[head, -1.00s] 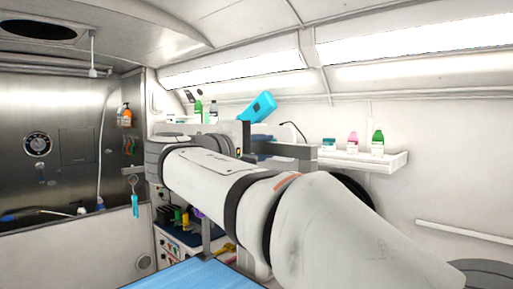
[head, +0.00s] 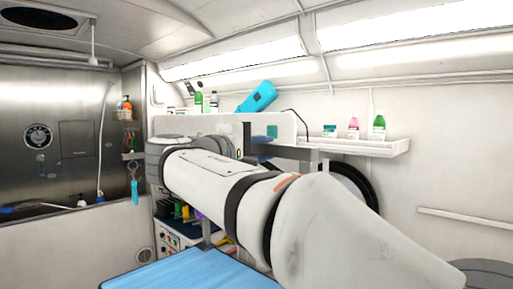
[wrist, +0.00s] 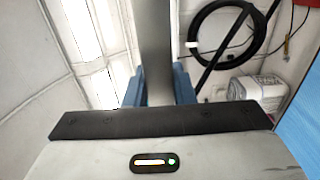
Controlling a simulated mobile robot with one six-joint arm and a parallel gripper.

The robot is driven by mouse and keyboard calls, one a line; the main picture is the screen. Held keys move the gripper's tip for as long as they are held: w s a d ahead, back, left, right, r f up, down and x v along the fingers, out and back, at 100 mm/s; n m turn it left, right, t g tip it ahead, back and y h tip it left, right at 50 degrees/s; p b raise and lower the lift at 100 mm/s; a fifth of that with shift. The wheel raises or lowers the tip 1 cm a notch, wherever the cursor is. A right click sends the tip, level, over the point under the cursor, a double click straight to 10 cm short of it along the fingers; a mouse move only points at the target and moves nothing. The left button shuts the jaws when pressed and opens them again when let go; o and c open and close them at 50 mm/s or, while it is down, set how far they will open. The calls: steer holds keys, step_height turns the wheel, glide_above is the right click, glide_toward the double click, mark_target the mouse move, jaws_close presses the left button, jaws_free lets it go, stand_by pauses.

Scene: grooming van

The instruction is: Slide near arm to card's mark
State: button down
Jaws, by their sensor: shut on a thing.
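In the wrist view my gripper (wrist: 157,85) has its blue fingers closed on either side of a flat grey metal bar (wrist: 156,40), which runs away from the palm. In the head view my own white arm covers the middle of the picture and hides my gripper. A grey post (head: 206,230) rises beside the blue table (head: 190,272). Part of a grey bar (head: 314,154) shows behind my arm, below the white panel.
A white shelf (head: 370,148) on the right wall holds small bottles. A blue bottle-like thing (head: 257,97) leans above the white panel (head: 190,124). A steel tub (head: 60,150) stands left.

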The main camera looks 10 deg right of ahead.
step_height(320, 180, down, 6)
steer(key=b, duration=0.4)
steer(key=shift+f+b, duration=0.15)
steer(key=shift+b, duration=0.15)
steer(key=c, duration=1.2)
jaws_free()
steer(key=shift+c, duration=0.2)
steer(key=shift+o, duration=0.2)
steer(key=b+v, duration=0.1)
steer(key=v, duration=0.6)
steer(key=shift+s+a, duration=0.25)
steer(key=shift+a, duration=0.1)
